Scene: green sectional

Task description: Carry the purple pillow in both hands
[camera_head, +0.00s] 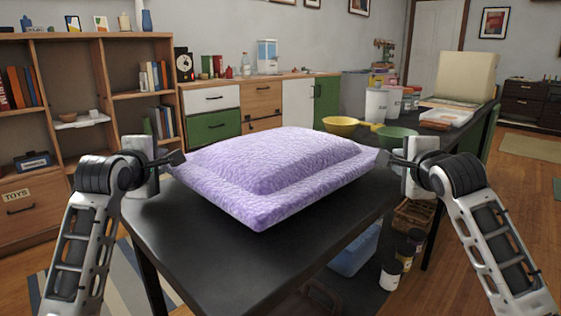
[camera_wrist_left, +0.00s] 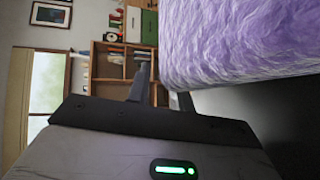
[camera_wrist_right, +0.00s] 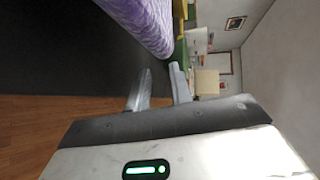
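The purple pillow (camera_head: 270,170) lies flat on the black table (camera_head: 190,225), with one corner towards me. My left gripper (camera_head: 178,158) is at its left corner, and my right gripper (camera_head: 388,158) is at its right corner. In the left wrist view the left fingers (camera_wrist_left: 163,90) are apart, with the pillow (camera_wrist_left: 235,40) just past them. In the right wrist view the right fingers (camera_wrist_right: 160,86) are apart, with the pillow (camera_wrist_right: 145,22) ahead of the tips. Nothing shows between either pair of fingers. I cannot tell whether any fingertip touches the fabric.
A yellow bowl (camera_head: 341,126) and a green bowl (camera_head: 396,138) stand behind the pillow on the right. White canisters (camera_head: 376,105) stand farther back. A wooden shelf (camera_head: 85,100) is on the left. Jars (camera_head: 391,274) and a blue bin (camera_head: 355,252) are below the table.

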